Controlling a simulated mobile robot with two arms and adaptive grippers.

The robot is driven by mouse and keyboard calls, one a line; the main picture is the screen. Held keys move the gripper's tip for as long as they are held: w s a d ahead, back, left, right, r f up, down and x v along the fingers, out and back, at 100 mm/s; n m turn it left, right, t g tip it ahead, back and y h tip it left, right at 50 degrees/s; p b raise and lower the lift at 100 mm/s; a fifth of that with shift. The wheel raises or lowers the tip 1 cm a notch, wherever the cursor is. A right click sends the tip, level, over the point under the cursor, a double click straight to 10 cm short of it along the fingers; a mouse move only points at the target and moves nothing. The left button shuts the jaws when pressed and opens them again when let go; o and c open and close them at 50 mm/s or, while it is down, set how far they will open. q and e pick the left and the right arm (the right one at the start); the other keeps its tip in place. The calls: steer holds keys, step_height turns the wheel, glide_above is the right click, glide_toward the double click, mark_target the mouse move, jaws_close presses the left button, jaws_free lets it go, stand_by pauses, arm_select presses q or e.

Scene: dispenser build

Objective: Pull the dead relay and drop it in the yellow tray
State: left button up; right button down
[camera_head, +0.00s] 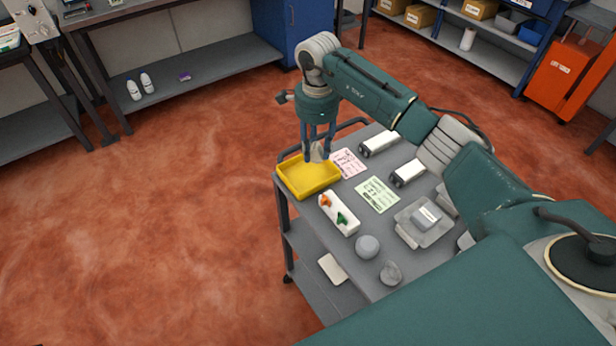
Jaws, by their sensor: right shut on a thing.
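My right gripper (318,155) points down at the far right corner of the yellow tray (300,181). It is shut on a small pale grey thing, which looks like the relay (319,150); the fingers partly hide it. I cannot tell whether it is above the tray or just behind its rim. The tray stands at the far left corner of the grey cart and looks empty in its visible part. My left gripper is not in view.
On the cart (367,231) lie a pink sheet (347,163), a green sheet (377,194), a white block with orange and green parts (339,214), two white-and-black devices (379,143) and grey round things (368,246). Red floor is clear to the left.

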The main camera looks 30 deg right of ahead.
steer(key=shift+f, duration=0.55)
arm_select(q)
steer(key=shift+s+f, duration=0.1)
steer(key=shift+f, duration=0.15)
arm_select(e)
steer(key=shift+r, duration=0.1)
steer(key=c, duration=1.2)
jaws_free()
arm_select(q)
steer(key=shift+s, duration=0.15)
arm_select(e)
steer(key=shift+o, duration=0.2)
step_height(320, 180, up, 12)
